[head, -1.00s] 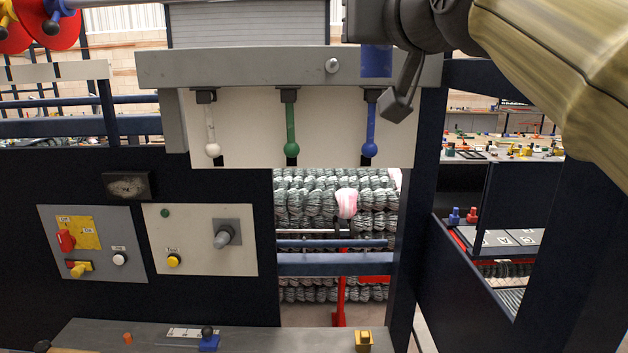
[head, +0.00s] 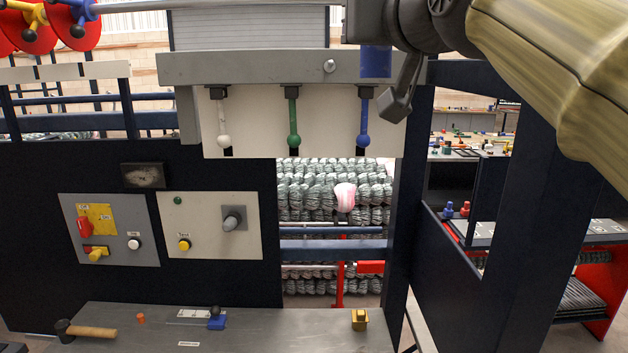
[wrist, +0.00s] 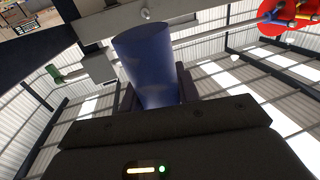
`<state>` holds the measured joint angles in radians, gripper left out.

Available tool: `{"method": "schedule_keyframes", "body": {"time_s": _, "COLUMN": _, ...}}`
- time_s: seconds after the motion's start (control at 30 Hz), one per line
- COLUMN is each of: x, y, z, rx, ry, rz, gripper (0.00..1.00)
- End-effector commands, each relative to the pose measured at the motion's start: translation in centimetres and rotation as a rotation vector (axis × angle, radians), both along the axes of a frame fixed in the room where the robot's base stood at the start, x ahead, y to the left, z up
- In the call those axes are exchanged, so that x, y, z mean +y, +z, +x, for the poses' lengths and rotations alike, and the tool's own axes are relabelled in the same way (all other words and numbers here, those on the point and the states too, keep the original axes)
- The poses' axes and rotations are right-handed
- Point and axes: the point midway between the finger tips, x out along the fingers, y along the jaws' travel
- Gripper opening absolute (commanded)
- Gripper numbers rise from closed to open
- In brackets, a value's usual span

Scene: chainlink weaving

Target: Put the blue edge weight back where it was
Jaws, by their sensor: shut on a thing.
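The blue edge weight appears to be the plain blue cylinder (wrist: 145,62) between the two dark fingers of my gripper (wrist: 157,92) in the wrist view. The fingers press on its sides, and its wide round end points away from the palm. In the head view, part of the blue cylinder (head: 376,61) shows at the top, in front of the grey beam. My dark wrist and gripper housing (head: 408,18) is above and beside it, and its upper part is hidden. The fingertips are not clear in the head view.
A grey beam (head: 260,67) carries white, green and blue ball-ended levers (head: 363,120). Below are control panels (head: 208,226) and a grey bench (head: 270,330) with a hammer (head: 85,331) and small parts. A dark post (head: 520,200) stands at the right.

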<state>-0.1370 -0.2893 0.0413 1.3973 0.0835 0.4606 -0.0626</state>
Motion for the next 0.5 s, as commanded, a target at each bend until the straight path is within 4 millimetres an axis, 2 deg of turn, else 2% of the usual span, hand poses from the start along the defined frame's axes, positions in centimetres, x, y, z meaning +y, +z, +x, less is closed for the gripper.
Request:
{"method": "schedule_keyframes", "body": {"time_s": 0.03, "x": 0.0, "y": -0.5, "z": 0.9, "rx": 0.006, "ry": -0.003, "rz": 0.0, "gripper": 0.0}}
{"method": "schedule_keyframes", "body": {"time_s": 0.37, "x": 0.1, "y": -3.2, "z": 5.9, "rx": 0.006, "ry": -0.022, "rz": 0.004, "gripper": 0.0}}
{"method": "schedule_keyframes", "body": {"time_s": 0.5, "x": 0.1, "y": -5.2, "z": 8.9, "rx": 0.008, "ry": -0.033, "rz": 0.005, "gripper": 0.0}}
